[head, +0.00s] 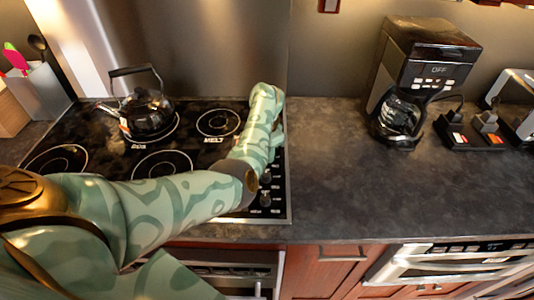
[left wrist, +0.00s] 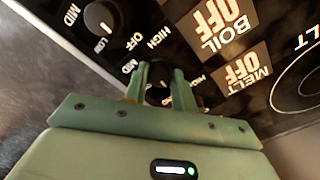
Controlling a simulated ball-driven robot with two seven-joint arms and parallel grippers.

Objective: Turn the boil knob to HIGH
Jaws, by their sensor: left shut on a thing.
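The stove's dark cooktop (head: 95,150) has a strip of black knobs (head: 265,198) along its right side. My left arm reaches across the cooktop to this strip and hides part of it in the head view. In the left wrist view my left gripper (left wrist: 158,82) is shut around a black knob (left wrist: 158,95), which the fingers partly cover. A BOIL OFF sign (left wrist: 225,25) and a MELT OFF sign (left wrist: 243,72) lie beside it. I cannot tell for sure which burner this knob serves, and its pointer is hidden. My right gripper is not in view.
Another knob (left wrist: 98,18) with LOW, MID, HIGH and OFF marks is close to the gripper. A black kettle (head: 147,112) stands on a back burner. A coffee maker (head: 425,70) stands to the right. The counter (head: 350,190) between is clear.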

